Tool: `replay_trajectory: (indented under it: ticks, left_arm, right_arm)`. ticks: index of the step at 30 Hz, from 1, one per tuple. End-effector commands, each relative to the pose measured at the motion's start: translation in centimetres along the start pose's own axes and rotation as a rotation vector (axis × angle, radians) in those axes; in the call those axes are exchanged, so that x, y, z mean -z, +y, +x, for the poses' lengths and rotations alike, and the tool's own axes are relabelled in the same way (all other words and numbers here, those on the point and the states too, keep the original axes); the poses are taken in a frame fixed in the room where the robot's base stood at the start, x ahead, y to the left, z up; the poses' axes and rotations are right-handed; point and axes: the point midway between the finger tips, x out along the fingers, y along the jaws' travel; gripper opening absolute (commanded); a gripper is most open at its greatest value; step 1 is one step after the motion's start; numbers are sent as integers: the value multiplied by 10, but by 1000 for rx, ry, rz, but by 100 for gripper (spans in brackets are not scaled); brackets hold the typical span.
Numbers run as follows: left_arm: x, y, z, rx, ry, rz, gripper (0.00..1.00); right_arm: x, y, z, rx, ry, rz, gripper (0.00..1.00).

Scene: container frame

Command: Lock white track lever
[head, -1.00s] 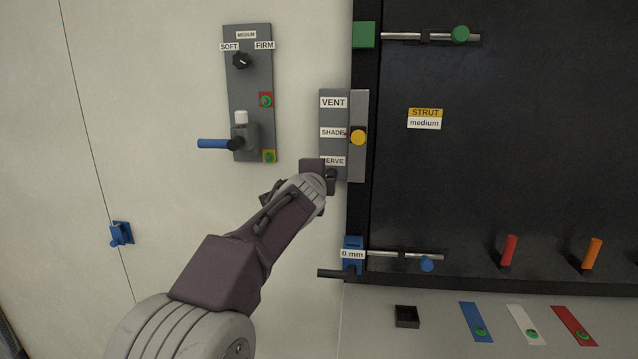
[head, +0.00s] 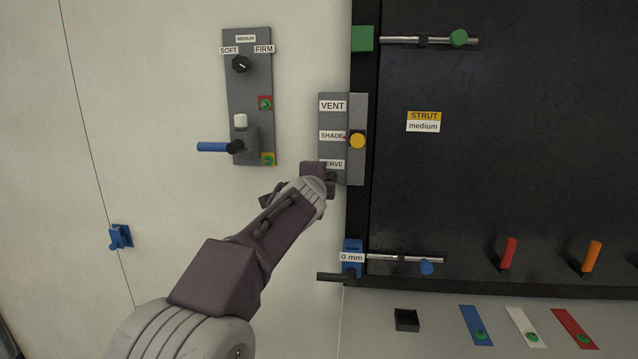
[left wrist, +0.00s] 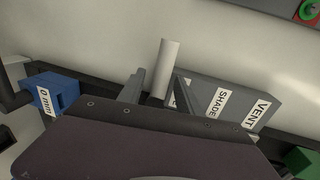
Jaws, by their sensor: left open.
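A white cylindrical handle (left wrist: 169,68), which looks like the white track lever, stands up between the fingers of my left gripper (left wrist: 158,90) in the left wrist view. The fingers are apart, one on each side of it, and I cannot tell whether either touches it. In the head view my left gripper (head: 320,174) is at the lower end of the grey VENT/SHADE panel (head: 332,120). The gripper and arm hide the white handle there. My right gripper is not in view.
A grey panel (head: 249,88) with a knob, white button and blue handle (head: 212,147) is on the wall. A blue 0 mm block (head: 353,245) sits below my gripper, beside the dark board (head: 520,170). Red (head: 509,252) and orange (head: 592,256) handles stand at lower right.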

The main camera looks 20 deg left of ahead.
Motion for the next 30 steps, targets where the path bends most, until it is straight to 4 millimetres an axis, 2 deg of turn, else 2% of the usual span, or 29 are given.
replay_trajectory:
  ticks: [2,9,14,18,30]
  left_arm:
    - [0,0,-8,3,1,-1,41]
    - [1,1,-61,4,1,0,41]
    - [1,0,-84,3,2,2,41]
    - [1,0,-90,0,0,1,41]
    - [1,0,-90,0,0,1,41]
  right_arm:
    - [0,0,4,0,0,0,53]
    - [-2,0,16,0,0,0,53]
    - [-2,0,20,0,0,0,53]
    - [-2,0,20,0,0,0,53]
    - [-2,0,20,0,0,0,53]
